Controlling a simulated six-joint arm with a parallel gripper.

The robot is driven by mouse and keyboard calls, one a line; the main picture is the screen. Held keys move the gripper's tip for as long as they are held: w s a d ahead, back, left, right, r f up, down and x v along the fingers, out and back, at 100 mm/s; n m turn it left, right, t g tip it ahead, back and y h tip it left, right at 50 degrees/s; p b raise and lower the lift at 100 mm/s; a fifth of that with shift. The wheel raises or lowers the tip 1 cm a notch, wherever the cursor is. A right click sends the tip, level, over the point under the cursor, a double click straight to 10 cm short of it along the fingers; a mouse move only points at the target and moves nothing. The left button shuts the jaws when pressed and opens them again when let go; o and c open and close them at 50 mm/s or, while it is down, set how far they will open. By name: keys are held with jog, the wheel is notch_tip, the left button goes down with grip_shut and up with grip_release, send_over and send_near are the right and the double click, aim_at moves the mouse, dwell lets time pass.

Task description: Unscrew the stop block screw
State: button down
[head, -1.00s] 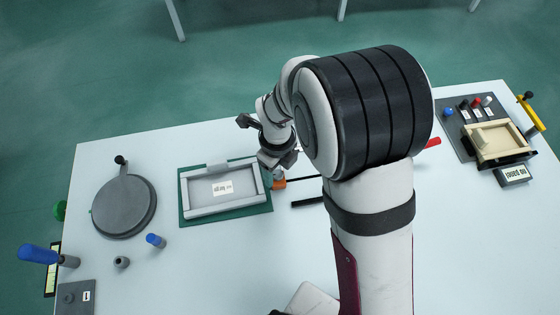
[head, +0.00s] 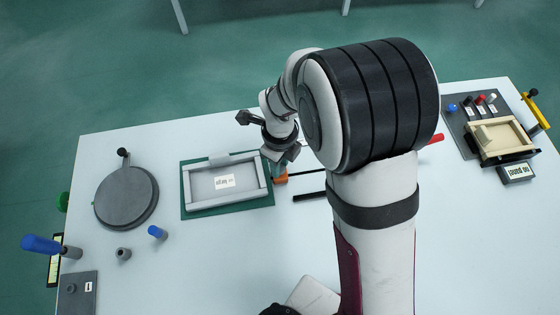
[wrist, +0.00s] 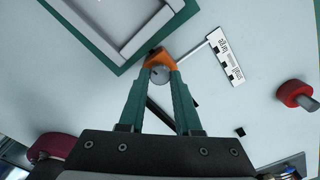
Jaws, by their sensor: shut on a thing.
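The orange stop block (head: 281,177) sits beside the lower right corner of the grey frame fixture on its green base (head: 262,203). In the wrist view, the orange block (wrist: 160,57) shows just beyond my fingertips. My gripper (wrist: 161,77) has its two teal fingers closed in on a round grey screw head (wrist: 159,75) at the block. It is shut on that head, whose sides are partly covered by the fingertips. In the head view, my gripper (head: 284,164) points down at the block, and the screw is too small to make out there.
The grey frame (head: 190,190) holds a labelled panel. A round grey plate (head: 126,198), a blue-topped peg (head: 157,232) and a grey cup-like part (head: 123,254) stand to the left. A tan tray (head: 505,154) is at far right. A red knob (wrist: 297,94) lies right in the wrist view.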

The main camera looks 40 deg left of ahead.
jog(key=n, duration=0.9)
jog(key=shift+n, duration=0.4)
jog(key=n, duration=0.4)
jog(key=shift+n, duration=0.3)
jog(key=n, duration=0.4)
jog(key=shift+n, duration=0.3)
jog(key=n, duration=1.3)
jog(key=shift+n, duration=2.8)
